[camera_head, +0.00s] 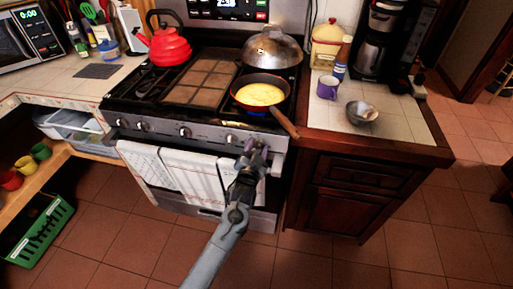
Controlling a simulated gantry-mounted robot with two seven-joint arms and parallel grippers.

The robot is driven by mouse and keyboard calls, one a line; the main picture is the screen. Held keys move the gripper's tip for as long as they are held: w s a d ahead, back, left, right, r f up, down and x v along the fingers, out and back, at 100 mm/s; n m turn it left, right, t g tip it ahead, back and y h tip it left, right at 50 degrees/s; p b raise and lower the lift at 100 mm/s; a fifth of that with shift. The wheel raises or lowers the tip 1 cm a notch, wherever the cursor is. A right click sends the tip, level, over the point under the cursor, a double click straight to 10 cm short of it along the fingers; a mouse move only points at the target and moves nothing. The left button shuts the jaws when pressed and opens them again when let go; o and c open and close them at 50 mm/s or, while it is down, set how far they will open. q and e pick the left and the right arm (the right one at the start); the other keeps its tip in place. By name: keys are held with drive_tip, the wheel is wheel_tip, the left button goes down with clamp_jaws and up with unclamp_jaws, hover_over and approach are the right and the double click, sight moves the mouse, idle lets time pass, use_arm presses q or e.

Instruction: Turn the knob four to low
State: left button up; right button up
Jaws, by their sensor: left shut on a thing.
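The stove's front panel (207,136) carries a row of knobs. Visible ones include a knob at the left end (140,126), a middle knob (184,132) and one further right (231,139). My left gripper (257,147) is at the right end of the panel, shut on the rightmost knob, which it mostly hides. The knob's pointer and setting cannot be read. A pan with yellow food (260,94) sits on the front right burner, with a blue glow below its front edge. My right gripper is not in view.
White towels (190,172) hang on the oven door below the knobs. The pan's wooden handle (284,124) juts out over the stove's front right edge, close above my gripper. A red kettle (170,47) and a domed lid (272,47) stand at the back.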

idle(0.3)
use_arm(q)
drive_tip(key=o, duration=1.1)
drive_tip(key=shift+c, duration=0.2)
drive_tip(key=shift+s, duration=0.1)
drive_tip(key=shift+s+a+r+p, duration=0.1)
drive_tip(key=shift+s+a+p, duration=0.1)
drive_tip(key=shift+s+p, duration=0.4)
drive_tip(key=p+v, duration=0.3)
drive_tip(key=v, duration=0.6)
drive_tip(key=shift+s, duration=0.2)
